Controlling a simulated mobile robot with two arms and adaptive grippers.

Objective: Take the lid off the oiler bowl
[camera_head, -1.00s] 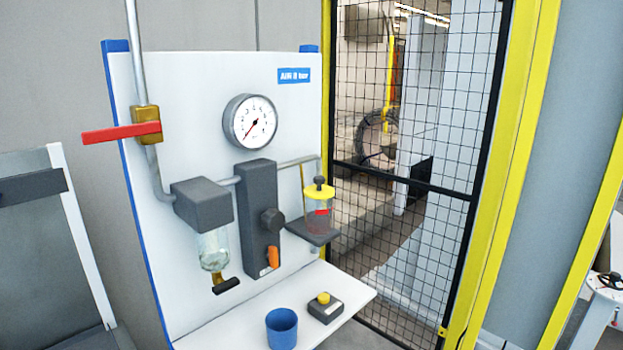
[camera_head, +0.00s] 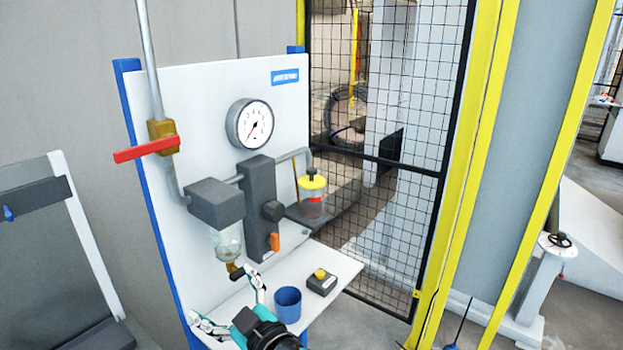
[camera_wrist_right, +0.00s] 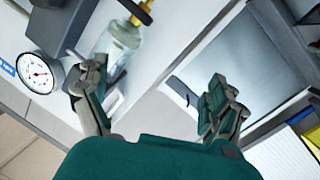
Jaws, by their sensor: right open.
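The oiler bowl (camera_head: 311,208) is a clear cup with red in it, on a dark bracket at the panel's right edge in the head view. Its yellow lid (camera_head: 312,183) with a black knob sits on top. My right gripper (camera_head: 222,296) is open and empty at the bottom of the head view, low and left of the oiler and well apart from it. Its spread fingers also show in the wrist view (camera_wrist_right: 150,88). Neither the lid nor the oiler bowl can be made out in the wrist view. My left gripper is not in view.
The clear filter bowl (camera_head: 228,244) hangs above my right gripper; it also shows in the wrist view (camera_wrist_right: 118,45). A blue cup (camera_head: 288,306) and a yellow-button box (camera_head: 321,283) stand on the white shelf (camera_head: 345,268). A red lever (camera_head: 146,150) sticks out left. Mesh fence (camera_head: 400,225) stands right.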

